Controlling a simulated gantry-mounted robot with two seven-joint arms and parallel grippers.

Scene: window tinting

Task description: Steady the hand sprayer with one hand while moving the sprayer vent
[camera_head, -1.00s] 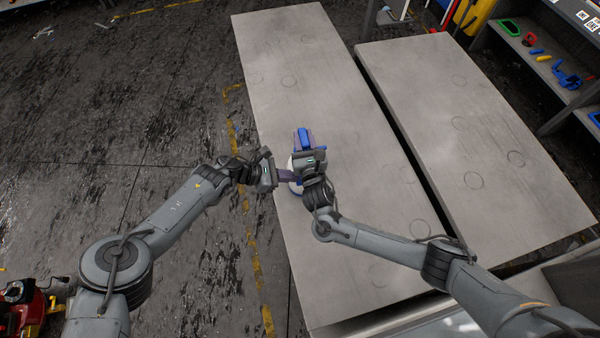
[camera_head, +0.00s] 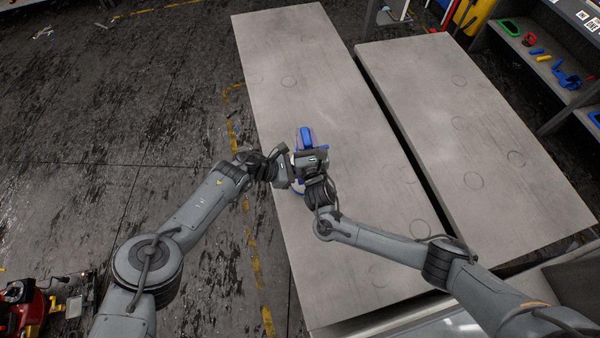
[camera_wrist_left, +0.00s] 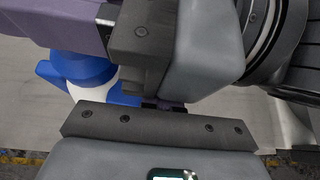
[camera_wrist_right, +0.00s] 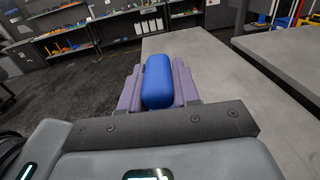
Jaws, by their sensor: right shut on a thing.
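The hand sprayer stands on the near grey table; its blue top (camera_head: 304,136) rises above my right gripper (camera_head: 306,150). In the right wrist view the rounded blue part (camera_wrist_right: 158,82) sits between the purple fingers, which are shut on it. The left wrist view shows the sprayer's blue and white body (camera_wrist_left: 88,78) below the right gripper. My left gripper (camera_head: 290,172) is at the sprayer's left side, very close to the right gripper. Its fingertips are mostly hidden behind the right gripper, so their opening and any contact cannot be told.
The near table (camera_head: 330,250) is otherwise clear. A second grey table (camera_head: 470,120) stands to the right across a narrow gap. Shelves (camera_head: 560,80) with coloured tools stand at the far right. A red machine (camera_head: 20,310) is on the floor at lower left.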

